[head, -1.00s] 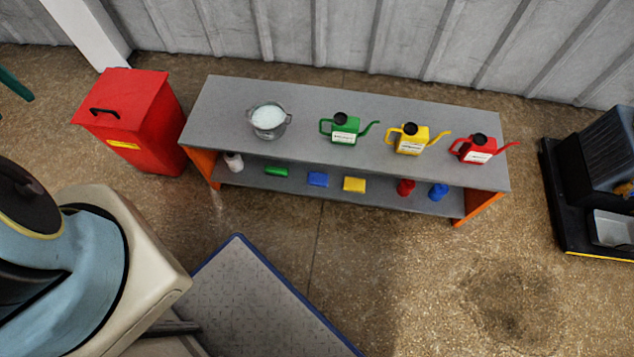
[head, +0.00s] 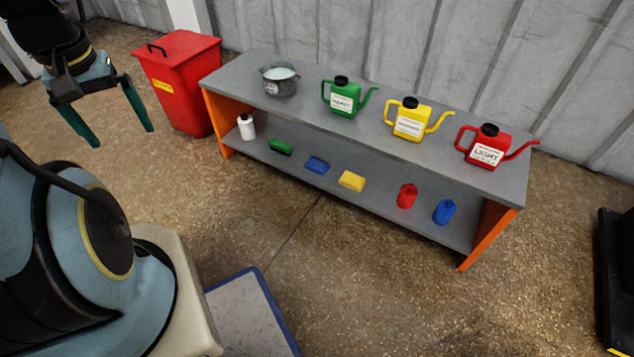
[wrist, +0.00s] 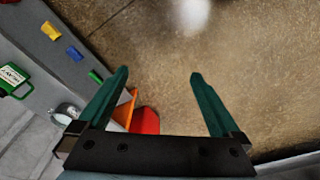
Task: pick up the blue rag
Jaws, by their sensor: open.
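Two blue things lie on the lower shelf of the grey bench. One is a flat blue block-like piece (head: 317,165) between a green and a yellow piece; it also shows in the wrist view (wrist: 75,54). The other is a rounder, upright blue piece (head: 444,211) at the right end, beside a red one. I cannot tell for sure which is the rag. My gripper (head: 124,138) is open and empty, high at the left, well apart from both. In the wrist view its green fingers (wrist: 159,73) are spread over bare floor.
The bench (head: 300,95) has orange end panels. On top stand a metal bucket (head: 279,82) and green (head: 342,98), yellow (head: 408,122) and red (head: 487,148) cans. A white bottle (head: 246,127) stands on the lower shelf. A red bin (head: 185,90) is left.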

